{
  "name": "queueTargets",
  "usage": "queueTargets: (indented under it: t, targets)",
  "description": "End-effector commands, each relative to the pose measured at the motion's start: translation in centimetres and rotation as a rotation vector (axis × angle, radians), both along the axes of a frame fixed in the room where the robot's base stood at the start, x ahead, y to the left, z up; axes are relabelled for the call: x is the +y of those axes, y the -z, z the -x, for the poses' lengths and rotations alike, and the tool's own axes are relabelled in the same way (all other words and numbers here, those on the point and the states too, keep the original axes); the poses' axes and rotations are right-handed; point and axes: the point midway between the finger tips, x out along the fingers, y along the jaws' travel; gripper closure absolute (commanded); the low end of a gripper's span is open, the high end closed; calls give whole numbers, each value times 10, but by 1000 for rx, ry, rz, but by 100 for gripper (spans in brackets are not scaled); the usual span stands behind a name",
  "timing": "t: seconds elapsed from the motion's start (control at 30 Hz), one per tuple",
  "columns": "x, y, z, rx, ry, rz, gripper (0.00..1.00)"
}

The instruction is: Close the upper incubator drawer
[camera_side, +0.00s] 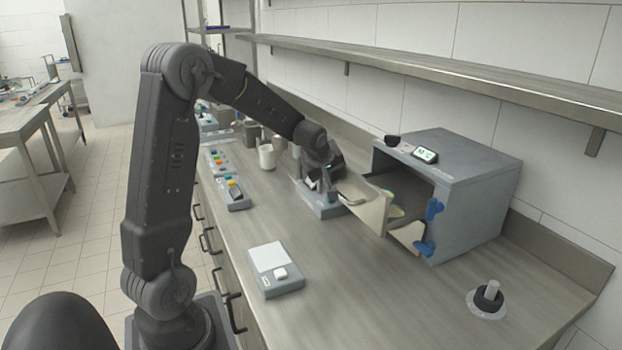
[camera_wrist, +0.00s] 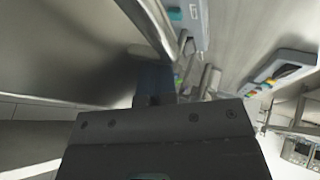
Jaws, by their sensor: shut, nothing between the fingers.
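The grey incubator (camera_side: 472,180) stands on the bench at right, its front facing left. Its upper drawer (camera_side: 368,207) is pulled well out, with a pale front panel and a handle. Greenish and pale contents show partly inside it. A second pale panel (camera_side: 408,237), lower and nearer, also sticks out a little. My gripper (camera_side: 332,178) is shut and empty, close to the drawer's front at its left end. Whether it touches the panel, I cannot tell. In the wrist view, my dark fingers (camera_wrist: 153,82) are beside a metallic panel and a rounded bar, probably the drawer's.
Blue latches (camera_side: 433,209) sit on the incubator's near front edge. A grey device (camera_side: 320,203) stands below my gripper. A scale (camera_side: 272,268) and a small round stand (camera_side: 487,299) are nearer. A shelf (camera_side: 430,70) runs above. The bench middle is clear.

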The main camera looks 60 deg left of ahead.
Motion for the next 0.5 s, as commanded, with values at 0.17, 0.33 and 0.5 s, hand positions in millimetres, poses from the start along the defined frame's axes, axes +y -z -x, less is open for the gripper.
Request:
queueTargets:
  t: [0.17, 0.33, 0.5]
  targets:
    - [-1, 1, -46, 1, 4, 0, 100]
    - [-1, 1, -84, 1, 4, 0, 100]
    - [-1, 1, -113, 0, 2, 0, 100]
